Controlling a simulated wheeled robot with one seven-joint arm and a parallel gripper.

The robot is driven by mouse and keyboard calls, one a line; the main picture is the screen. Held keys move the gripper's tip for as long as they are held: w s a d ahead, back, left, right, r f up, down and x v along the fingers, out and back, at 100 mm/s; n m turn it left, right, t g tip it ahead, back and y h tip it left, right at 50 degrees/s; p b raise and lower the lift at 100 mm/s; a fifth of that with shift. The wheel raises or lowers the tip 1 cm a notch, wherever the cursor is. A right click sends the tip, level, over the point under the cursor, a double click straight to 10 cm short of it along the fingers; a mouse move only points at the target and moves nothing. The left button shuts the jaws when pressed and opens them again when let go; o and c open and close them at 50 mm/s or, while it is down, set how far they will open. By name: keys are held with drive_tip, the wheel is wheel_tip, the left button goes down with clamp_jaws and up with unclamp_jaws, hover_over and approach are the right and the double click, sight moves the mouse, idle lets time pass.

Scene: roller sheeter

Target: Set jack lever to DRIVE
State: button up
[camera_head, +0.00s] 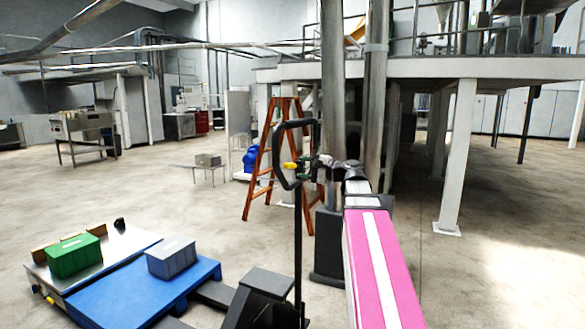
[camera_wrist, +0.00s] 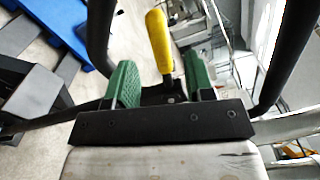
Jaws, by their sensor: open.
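The pallet jack's black loop handle (camera_head: 277,160) stands upright in the middle of the head view. Its yellow lever (camera_head: 290,166) sticks out inside the loop, and my gripper (camera_head: 304,168) is right beside it. In the wrist view, the yellow lever (camera_wrist: 160,42) rises between my gripper's (camera_wrist: 162,78) two green finger pads. The gripper is open, with a visible gap on both sides of the lever. The handle's black bars pass to the left and right of the fingers. The lever's lower end is partly hidden by the gripper's dark plate.
The jack's dark body (camera_head: 265,285) stands below the handle. An orange stepladder (camera_head: 263,190) and metal columns (camera_head: 375,120) stand behind. Open floor lies at right.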

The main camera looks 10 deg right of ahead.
drive_tip(key=shift+v, duration=1.9)
drive_tip(key=a+f+n+g+h, duration=0.1)
drive_tip(key=a+f+g+h, duration=0.1)
drive_tip(key=f, duration=0.6)
drive_tip(key=a+f+n+g+h, duration=0.1)
drive_tip(key=a+f+h, duration=0.15)
drive_tip(key=f, duration=0.65)
drive_tip(key=s+a+f+n+g+h, duration=0.1)
drive_tip(key=s+f, duration=0.4)
drive_tip(key=f, duration=0.5)
drive_tip(key=s+f+n+g+h, duration=0.4)
drive_tip(key=s+f+h, duration=0.1)
drive_tip(key=f, duration=0.6)
drive_tip(key=s+a+f+n+g+h, duration=0.1)
drive_tip(key=s+f+n+g+h, duration=0.1)
drive_tip(key=f, duration=0.9)
drive_tip(key=s+n+h, duration=0.1)
drive_tip(key=s+h, duration=0.1)
drive_tip(key=s, duration=0.1)
drive_tip(key=shift+a+f+g, duration=0.25)
drive_tip(key=shift+a+g, duration=0.05)
drive_tip(key=shift+a, duration=0.05)
drive_tip(key=shift+s, duration=0.15)
